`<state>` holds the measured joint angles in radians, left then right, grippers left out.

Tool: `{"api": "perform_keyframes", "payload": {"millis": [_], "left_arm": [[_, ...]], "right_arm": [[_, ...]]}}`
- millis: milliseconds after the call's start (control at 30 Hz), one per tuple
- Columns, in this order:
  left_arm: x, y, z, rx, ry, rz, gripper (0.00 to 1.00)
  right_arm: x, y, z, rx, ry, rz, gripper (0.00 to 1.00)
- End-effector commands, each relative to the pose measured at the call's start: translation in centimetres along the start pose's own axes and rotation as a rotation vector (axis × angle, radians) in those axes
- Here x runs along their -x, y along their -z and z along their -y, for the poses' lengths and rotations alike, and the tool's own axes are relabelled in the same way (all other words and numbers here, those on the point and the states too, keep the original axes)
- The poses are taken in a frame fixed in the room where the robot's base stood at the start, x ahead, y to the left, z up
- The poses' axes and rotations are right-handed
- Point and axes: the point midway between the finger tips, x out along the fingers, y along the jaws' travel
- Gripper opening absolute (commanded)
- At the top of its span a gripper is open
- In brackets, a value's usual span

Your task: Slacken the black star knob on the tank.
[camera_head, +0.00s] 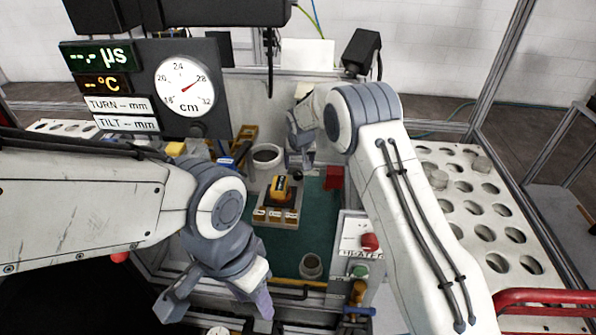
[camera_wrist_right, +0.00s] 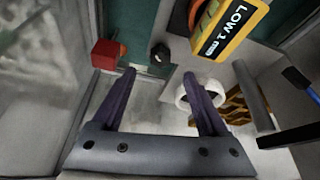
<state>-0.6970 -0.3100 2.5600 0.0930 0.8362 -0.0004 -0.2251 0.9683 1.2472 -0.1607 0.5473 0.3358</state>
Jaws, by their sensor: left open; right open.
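A small black knob (camera_head: 297,175) shows at the far end of the green-floored tank (camera_head: 323,215), just below my right gripper (camera_head: 300,158). In the right wrist view the black knob (camera_wrist_right: 160,52) lies beyond the tips of my right gripper (camera_wrist_right: 154,76), roughly in line with the gap between them. The fingers are apart, with nothing between them. The knob's star shape is too small to make out. My left gripper (camera_head: 215,303) is open and empty at the near left, well away from the knob.
A red block (camera_head: 334,177) stands right of the knob; it also shows in the right wrist view (camera_wrist_right: 107,53). A yellow device (camera_head: 281,189) is close on the left, with a white cup (camera_head: 266,157) behind. A heater box (camera_head: 361,240) stands at the tank's near right.

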Motion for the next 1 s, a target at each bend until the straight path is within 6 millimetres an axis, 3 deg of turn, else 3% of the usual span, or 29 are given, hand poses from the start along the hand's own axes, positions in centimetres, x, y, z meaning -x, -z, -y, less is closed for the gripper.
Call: {"api": "perform_keyframes", "payload": {"millis": [300, 500, 767, 967, 1000], "left_arm": [[1.2, 0.1, -0.1, 0.000, 0.000, 0.000, 0.50], [1.4, 0.1, -0.1, 0.000, 0.000, 0.000, 0.50], [1.3, 0.1, -0.1, 0.000, 0.000, 0.000, 0.50], [1.3, 0.1, -0.1, 0.000, 0.000, 0.000, 0.50], [1.3, 0.1, -0.1, 0.000, 0.000, 0.000, 0.50]], "right_arm": [[-5.1, 0.0, 0.0, -0.003, 0.000, 0.001, 0.77], [-6.3, 0.0, 0.0, -0.003, 0.000, 0.000, 0.77], [-6.4, 0.0, 0.0, -0.003, 0.000, 0.000, 0.77], [-6.4, 0.0, 0.0, -0.003, 0.000, 0.000, 0.04], [-6.4, 0.0, 0.0, -0.003, 0.000, 0.000, 0.00]]}}
